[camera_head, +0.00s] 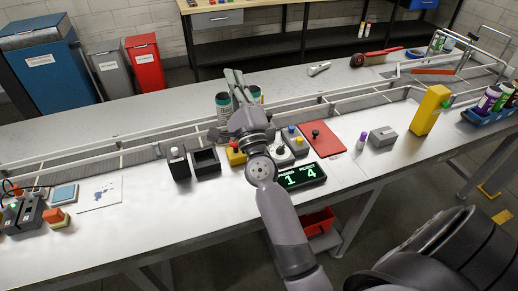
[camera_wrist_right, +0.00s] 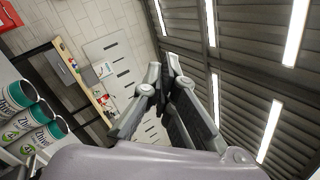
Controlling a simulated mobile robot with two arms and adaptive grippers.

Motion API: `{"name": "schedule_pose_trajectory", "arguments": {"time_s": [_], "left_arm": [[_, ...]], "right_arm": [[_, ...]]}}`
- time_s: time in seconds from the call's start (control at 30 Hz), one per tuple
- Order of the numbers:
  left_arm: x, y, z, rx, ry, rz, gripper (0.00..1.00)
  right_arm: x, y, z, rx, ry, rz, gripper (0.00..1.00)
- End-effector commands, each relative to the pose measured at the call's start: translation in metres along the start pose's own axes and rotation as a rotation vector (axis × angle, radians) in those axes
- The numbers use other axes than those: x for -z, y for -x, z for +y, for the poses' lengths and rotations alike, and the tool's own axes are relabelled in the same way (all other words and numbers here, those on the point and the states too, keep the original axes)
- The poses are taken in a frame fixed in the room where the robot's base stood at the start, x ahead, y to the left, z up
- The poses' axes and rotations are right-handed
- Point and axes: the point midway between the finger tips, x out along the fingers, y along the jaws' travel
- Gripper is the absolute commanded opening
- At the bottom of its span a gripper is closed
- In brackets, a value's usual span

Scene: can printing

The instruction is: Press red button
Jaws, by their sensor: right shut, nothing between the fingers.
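My right gripper (camera_head: 233,76) is shut and empty, raised over the conveyor with its fingers pointing away from me. It also shows shut in the right wrist view (camera_wrist_right: 163,72). Just beyond the right wrist in the head view are small button boxes: a yellow box (camera_head: 236,157) and a grey box (camera_head: 296,143) with small coloured buttons on top, one of them seeming red. My right forearm and wrist partly hide these boxes. The gripper is apart from them, farther back and higher. My left gripper is not in view.
Green-labelled cans (camera_wrist_right: 22,105) stand close beside the right gripper. A conveyor rail (camera_head: 340,98) runs along the table (camera_head: 130,235).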

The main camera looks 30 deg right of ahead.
Motion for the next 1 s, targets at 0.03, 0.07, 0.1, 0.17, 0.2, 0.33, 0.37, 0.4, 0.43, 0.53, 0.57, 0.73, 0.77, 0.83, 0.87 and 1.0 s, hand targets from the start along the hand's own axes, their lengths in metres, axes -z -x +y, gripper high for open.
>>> {"name": "schedule_pose_trajectory", "arguments": {"time_s": [0.03, 0.07, 0.1, 0.17, 0.2, 0.33, 0.37, 0.4, 0.43, 0.53, 0.57, 0.73, 0.77, 0.83, 0.87, 1.0], "left_arm": [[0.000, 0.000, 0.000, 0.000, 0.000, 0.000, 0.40], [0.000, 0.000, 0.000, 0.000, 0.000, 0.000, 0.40], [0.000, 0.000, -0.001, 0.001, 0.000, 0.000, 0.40], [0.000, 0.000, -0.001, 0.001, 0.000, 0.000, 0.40], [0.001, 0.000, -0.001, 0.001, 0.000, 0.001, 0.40], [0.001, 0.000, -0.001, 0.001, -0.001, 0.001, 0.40], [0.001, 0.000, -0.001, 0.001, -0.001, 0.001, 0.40], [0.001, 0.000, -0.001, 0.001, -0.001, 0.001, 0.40], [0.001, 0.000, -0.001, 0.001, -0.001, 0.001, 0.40], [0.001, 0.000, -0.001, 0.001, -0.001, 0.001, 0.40], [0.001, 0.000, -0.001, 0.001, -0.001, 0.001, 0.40], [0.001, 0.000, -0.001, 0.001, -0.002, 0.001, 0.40], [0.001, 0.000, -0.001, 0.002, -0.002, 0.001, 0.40], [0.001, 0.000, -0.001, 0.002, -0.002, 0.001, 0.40], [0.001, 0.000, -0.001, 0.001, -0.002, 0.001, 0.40], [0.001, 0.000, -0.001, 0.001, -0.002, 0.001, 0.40]], "right_arm": [[0.023, -0.016, -0.018, 0.101, -0.158, 0.108, 0.00], [0.039, -0.021, -0.026, 0.160, -0.253, 0.174, 0.00], [0.061, -0.026, -0.033, 0.237, -0.380, 0.265, 0.00], [0.093, -0.028, -0.038, 0.349, -0.569, 0.402, 0.00], [0.113, -0.026, -0.036, 0.421, -0.691, 0.496, 0.00], [0.161, -0.010, -0.006, 0.635, -1.060, 0.815, 0.00], [0.167, -0.005, 0.004, 0.677, -1.132, 0.888, 0.00], [0.172, 0.002, 0.019, 0.728, -1.219, 0.984, 0.00], [0.173, 0.007, 0.030, 0.762, -1.276, 1.053, 0.00], [0.169, 0.023, 0.062, 0.851, -1.420, 1.258, 0.00], [0.166, 0.027, 0.070, 0.869, -1.449, 1.309, 0.00], [0.150, 0.041, 0.096, 0.930, -1.535, 1.492, 0.00], [0.149, 0.042, 0.098, 0.934, -1.539, 1.505, 0.00], [0.147, 0.044, 0.100, 0.939, -1.543, 1.523, 0.00], [0.147, 0.044, 0.101, 0.939, -1.544, 1.525, 0.00], [0.148, 0.044, 0.100, 0.939, -1.543, 1.523, 0.00]]}}
